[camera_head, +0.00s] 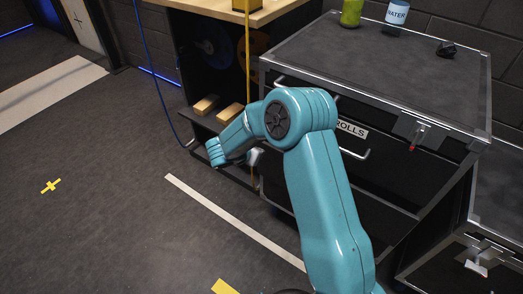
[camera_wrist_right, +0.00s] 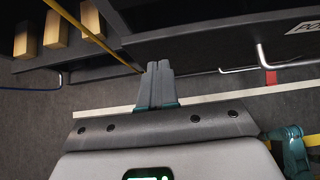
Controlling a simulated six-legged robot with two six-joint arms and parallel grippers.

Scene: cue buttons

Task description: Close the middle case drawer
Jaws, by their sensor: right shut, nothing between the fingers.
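The black case (camera_head: 385,55) with metal edges stands at the right in the head view. Its front carries drawer panels, silver handles and a white label (camera_head: 351,128). My teal right arm crosses in front and hides much of the drawer fronts, so I cannot tell how far the middle drawer is out. In the right wrist view, my right gripper (camera_wrist_right: 157,68) is shut and empty, its fingers pointing at a dark panel edge. A silver handle (camera_wrist_right: 290,62) and part of a white label (camera_wrist_right: 305,27) show to its right. My left gripper is not in view.
Wooden blocks (camera_head: 206,105) lie on a low shelf left of the case. A yellow pole (camera_head: 247,55) stands beside it. The floor at left is clear.

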